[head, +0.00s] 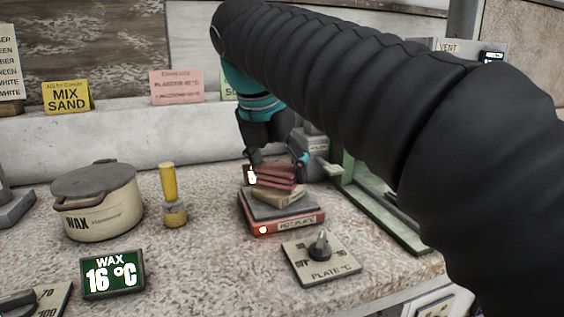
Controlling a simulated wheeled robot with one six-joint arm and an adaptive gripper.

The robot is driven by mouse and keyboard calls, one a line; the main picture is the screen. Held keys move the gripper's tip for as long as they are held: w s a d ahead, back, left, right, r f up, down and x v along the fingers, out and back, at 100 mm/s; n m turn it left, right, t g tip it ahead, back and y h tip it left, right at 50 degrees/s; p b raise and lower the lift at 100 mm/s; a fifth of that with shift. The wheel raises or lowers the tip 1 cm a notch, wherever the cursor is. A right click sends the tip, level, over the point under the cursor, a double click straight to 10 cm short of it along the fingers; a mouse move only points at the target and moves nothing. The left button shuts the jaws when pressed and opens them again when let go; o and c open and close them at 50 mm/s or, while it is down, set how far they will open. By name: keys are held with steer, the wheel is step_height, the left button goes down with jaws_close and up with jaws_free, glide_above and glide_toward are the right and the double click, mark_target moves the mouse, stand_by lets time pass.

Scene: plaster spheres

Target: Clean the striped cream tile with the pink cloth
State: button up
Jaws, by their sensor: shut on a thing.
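My gripper (276,170) points down over the hot plate at the middle of the head view. It is shut on a folded, dark pink-red cloth (277,176) with several layers showing. Under the cloth lies a small cream tile (278,195), on the grey top of the hot plate. The cloth hides most of the tile's top, and I cannot make out stripes on it. The cloth's underside seems to be at or just above the tile; I cannot tell if they touch.
The red-based hot plate (290,225) has a lit lamp. A dial panel (321,257) stands in front of it. A wax pot (97,205), a yellow-handled tool (169,185) and a wax display (112,275) are left. A green frame (385,212) stands right.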

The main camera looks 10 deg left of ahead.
steer(key=shift+f, duration=0.4)
steer(key=shift+f+b, duration=0.35)
steer(key=shift+f, duration=0.15)
steer(key=shift+d, duration=0.1)
stand_by(0.3)
steer(key=shift+s+d+r, duration=0.1)
steer(key=shift+d+r, duration=0.05)
steer(key=shift+d, duration=0.2)
steer(key=shift+s+d, duration=0.15)
steer(key=shift+d, duration=0.45)
steer(key=shift+p, duration=0.3)
steer(key=shift+a, duration=0.1)
